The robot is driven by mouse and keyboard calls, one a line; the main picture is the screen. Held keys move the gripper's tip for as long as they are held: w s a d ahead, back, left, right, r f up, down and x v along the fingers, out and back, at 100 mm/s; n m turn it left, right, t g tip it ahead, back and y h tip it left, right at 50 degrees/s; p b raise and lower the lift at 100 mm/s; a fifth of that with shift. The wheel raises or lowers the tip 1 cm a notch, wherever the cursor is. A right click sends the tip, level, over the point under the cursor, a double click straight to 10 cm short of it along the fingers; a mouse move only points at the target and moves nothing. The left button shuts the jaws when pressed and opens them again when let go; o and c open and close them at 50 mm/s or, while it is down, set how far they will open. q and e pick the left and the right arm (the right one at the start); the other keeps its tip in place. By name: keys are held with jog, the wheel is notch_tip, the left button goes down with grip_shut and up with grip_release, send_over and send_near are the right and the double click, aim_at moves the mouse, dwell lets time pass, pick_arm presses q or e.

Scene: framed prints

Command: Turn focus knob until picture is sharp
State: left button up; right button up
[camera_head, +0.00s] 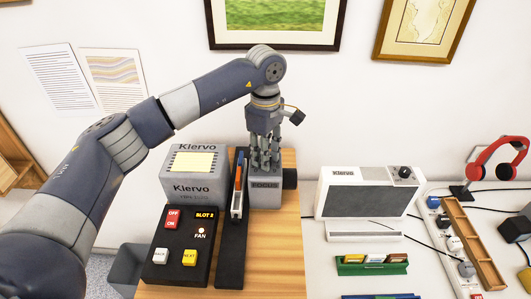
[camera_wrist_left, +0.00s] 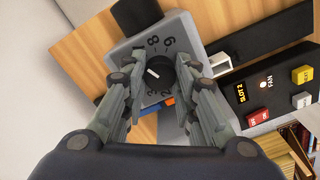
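The focus block (camera_head: 265,185), a grey box labelled FOCUS, stands at the right of the slide projector (camera_head: 192,182) on a wooden top. In the left wrist view its dark round knob (camera_wrist_left: 160,72) has a white pointer, with a ring of numbers such as 8 and 6 around it. My left gripper (camera_head: 265,160) points down over the block. In the wrist view its fingers (camera_wrist_left: 155,85) stand apart on both sides of the knob; firm contact cannot be told. In the head view the knob is hidden by the fingers. My right gripper is not in view.
A black slide tray (camera_head: 232,245) and a control box (camera_head: 180,250) with red, white and yellow buttons and a SLOT 2 display lie close left. A white Kiervo viewer (camera_head: 368,192), a green slide holder (camera_head: 372,264) and red headphones (camera_head: 498,158) stand right. Framed prints hang behind.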

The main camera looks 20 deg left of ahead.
pick_arm(q)
jog(key=shift+n+b, duration=0.7)
jog(key=shift+n, duration=0.1)
jog(key=shift+f+n+b, duration=0.1)
jog(key=shift+n+b, duration=0.75)
jog(key=shift+n, duration=0.35)
jog(key=n+b, duration=0.1)
jog(key=n, duration=0.2)
jog(key=shift+n+b, duration=0.3)
jog(key=shift+b, duration=0.1)
jog(key=n+b, duration=0.1)
jog(key=n, duration=0.2)
jog(key=shift+n, duration=0.3)
jog(key=n+b, duration=0.2)
jog(key=n, duration=0.2)
jog(key=shift+n, duration=0.3)
jog(key=shift+r+n+b, duration=0.2)
jog(key=shift+n+b, duration=0.25)
jog(key=shift+n, duration=1.45)
